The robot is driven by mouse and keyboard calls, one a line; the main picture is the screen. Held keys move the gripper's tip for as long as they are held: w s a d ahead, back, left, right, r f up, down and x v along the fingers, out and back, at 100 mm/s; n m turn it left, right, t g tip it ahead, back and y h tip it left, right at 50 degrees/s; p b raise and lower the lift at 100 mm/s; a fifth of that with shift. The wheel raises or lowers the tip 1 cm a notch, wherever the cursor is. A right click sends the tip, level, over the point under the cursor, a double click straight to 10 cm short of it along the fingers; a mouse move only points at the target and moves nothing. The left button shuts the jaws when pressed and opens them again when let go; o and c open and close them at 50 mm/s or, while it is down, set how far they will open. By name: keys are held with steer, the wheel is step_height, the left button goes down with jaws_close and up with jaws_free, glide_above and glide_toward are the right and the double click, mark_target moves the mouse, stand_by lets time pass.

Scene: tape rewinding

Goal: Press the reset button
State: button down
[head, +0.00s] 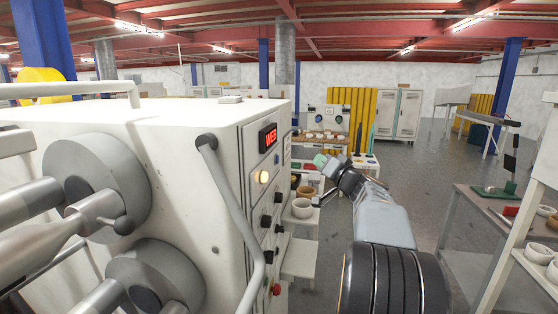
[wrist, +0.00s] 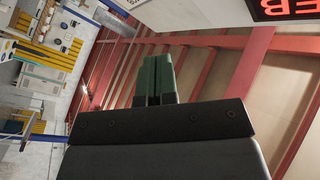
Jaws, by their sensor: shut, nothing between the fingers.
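The white machine's control panel (head: 262,215) faces right in the head view. No label tells me which button is the reset. My gripper (head: 320,160) is right of the panel, apart from it, near the height of the glowing button. Its green fingers (wrist: 155,80) are shut together and empty in the wrist view. The display (wrist: 285,8) shows at that view's upper right corner; no button shows there.
A bent grey handle bar (head: 232,210) stands out from the machine left of the panel. Large grey rollers (head: 95,185) fill the left. A grey table (head: 475,210) stands at right. Open floor lies beyond.

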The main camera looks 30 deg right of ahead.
mark_target(278, 159)
steer(key=w+a, duration=0.6)
steer(key=shift+a, duration=0.2)
stand_by(0.4)
steer(key=shift+w+a+f+b, duration=0.1)
steer(key=shift+w+a+b, duration=0.1)
steer(key=shift+b, duration=0.4)
stand_by(1.6)
steer(key=shift+w+a+b, duration=0.35)
steer(key=shift+w+b, duration=0.05)
steer(key=shift+b, duration=0.3)
stand_by(1.1)
steer(key=shift+s+d, duration=0.1)
steer(key=shift+s, duration=0.05)
steer(key=shift+s+d+b, duration=0.4)
steer(key=shift+d+b, duration=0.05)
steer(key=shift+b, duration=0.1)
